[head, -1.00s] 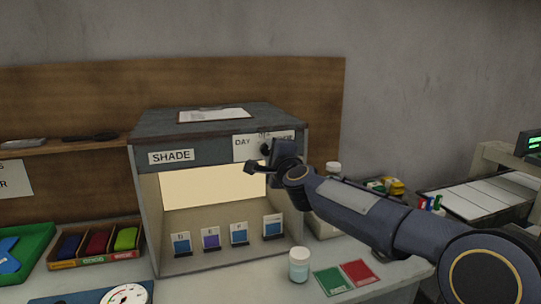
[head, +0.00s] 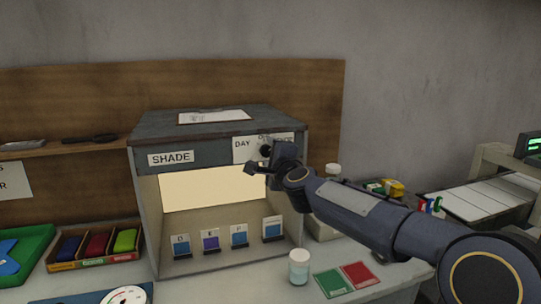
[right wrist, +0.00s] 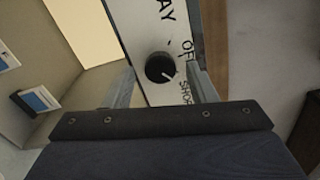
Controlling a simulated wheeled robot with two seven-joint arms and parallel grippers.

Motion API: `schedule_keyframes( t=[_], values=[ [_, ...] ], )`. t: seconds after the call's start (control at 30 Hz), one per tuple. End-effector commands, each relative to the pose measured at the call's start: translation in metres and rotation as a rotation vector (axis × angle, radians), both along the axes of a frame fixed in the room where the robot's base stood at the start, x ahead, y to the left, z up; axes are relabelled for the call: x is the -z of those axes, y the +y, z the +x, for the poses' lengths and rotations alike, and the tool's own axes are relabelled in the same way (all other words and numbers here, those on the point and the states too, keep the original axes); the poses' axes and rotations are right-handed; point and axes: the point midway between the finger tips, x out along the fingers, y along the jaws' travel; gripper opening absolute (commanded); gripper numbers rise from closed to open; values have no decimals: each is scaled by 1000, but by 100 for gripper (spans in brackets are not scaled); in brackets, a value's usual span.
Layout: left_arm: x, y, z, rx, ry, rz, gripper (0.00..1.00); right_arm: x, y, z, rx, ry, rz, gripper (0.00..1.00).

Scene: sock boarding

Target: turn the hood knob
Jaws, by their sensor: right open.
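The hood is a grey box (head: 205,128) with a lit opening and a "SHADE" label on its front. Its black round knob (head: 265,151) sits on a white label plate (head: 243,150) at the upper right of the front. In the right wrist view the knob (right wrist: 160,67) shows a white pointer mark, with "OFF" and "SHOP" lettering beside it and part of "DAY" above. My right gripper (head: 257,168) is open in front of the plate. In the wrist view its two fingers (right wrist: 163,85) stand on either side of the knob, apart from it. My left gripper is not in view.
Several swatch cards (head: 211,240) stand inside the hood. A tray of coloured socks (head: 97,246) is at left. A lidded bottle stands behind my right arm.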

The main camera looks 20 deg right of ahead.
Motion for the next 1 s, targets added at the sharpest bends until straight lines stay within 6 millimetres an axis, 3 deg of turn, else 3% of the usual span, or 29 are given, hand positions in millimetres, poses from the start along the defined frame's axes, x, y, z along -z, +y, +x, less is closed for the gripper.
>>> schedule_keyframes(
  t=[0.17,0.53,1.0],
  values=[
    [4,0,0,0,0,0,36,0,-1,-15,-1,-2,0,51],
    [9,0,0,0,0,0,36,0,-2,-72,-1,-1,0,51],
    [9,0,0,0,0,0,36,0,-3,-78,0,0,0,51]
  ],
)
